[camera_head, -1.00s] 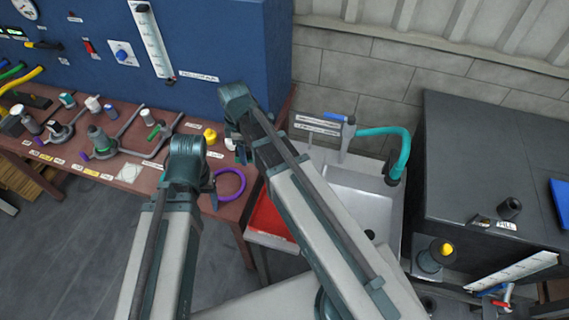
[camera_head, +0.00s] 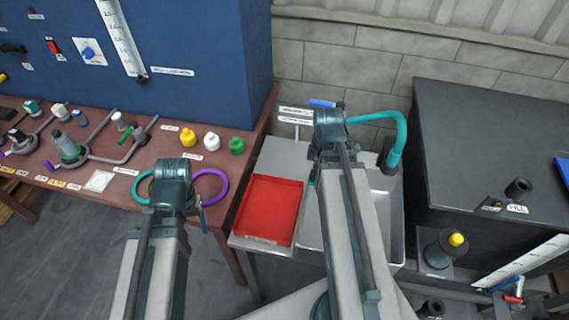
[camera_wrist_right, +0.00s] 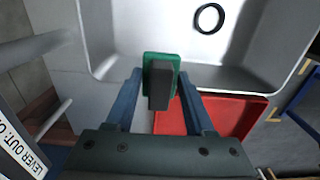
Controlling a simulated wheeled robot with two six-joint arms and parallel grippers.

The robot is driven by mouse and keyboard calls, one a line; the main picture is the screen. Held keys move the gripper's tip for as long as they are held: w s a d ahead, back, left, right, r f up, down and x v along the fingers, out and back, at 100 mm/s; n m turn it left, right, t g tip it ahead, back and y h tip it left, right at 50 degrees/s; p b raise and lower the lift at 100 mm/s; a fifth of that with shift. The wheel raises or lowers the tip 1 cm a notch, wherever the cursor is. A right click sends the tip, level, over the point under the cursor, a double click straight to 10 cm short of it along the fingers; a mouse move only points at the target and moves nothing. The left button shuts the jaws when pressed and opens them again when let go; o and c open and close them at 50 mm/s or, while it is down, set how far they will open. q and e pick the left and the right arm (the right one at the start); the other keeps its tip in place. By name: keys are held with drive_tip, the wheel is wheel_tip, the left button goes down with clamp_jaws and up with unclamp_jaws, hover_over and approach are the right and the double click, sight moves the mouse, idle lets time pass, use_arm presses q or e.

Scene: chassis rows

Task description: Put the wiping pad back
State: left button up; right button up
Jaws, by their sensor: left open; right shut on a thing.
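In the right wrist view my right gripper (camera_wrist_right: 160,76) is shut on a green pad with a dark grey block-shaped handle (camera_wrist_right: 159,92), taken to be the wiping pad. It holds the pad above the grey sink unit, by the near side of the basin (camera_wrist_right: 205,50). A red tray (camera_wrist_right: 238,112) lies below and to the right there. In the head view the red tray (camera_head: 270,212) is empty, left of my right arm. That arm hides the right gripper and pad. My left gripper (camera_head: 203,216) is mostly hidden behind its wrist, by the bench edge, with no held thing visible.
A purple ring (camera_head: 225,185) is near my left wrist. A dark cabinet (camera_head: 485,140) stands right of the sink.

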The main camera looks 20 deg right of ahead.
drive_tip(key=b, duration=0.1)
hover_over(285, 161)
drive_tip(key=s, duration=0.1)
drive_tip(key=shift+s+d+f, duration=0.15)
drive_tip(key=shift+f, duration=0.55)
drive_tip(key=shift+w, duration=0.35)
drive_tip(key=f+b, duration=0.3)
drive_tip(key=b, duration=0.1)
drive_tip(key=shift+w+a+f, duration=0.2)
drive_tip(key=shift+w+f, duration=0.05)
drive_tip(key=shift+f, duration=0.05)
drive_tip(key=shift+f, duration=0.2)
drive_tip(key=o, duration=1.2)
drive_tip(key=shift+r, duration=0.15)
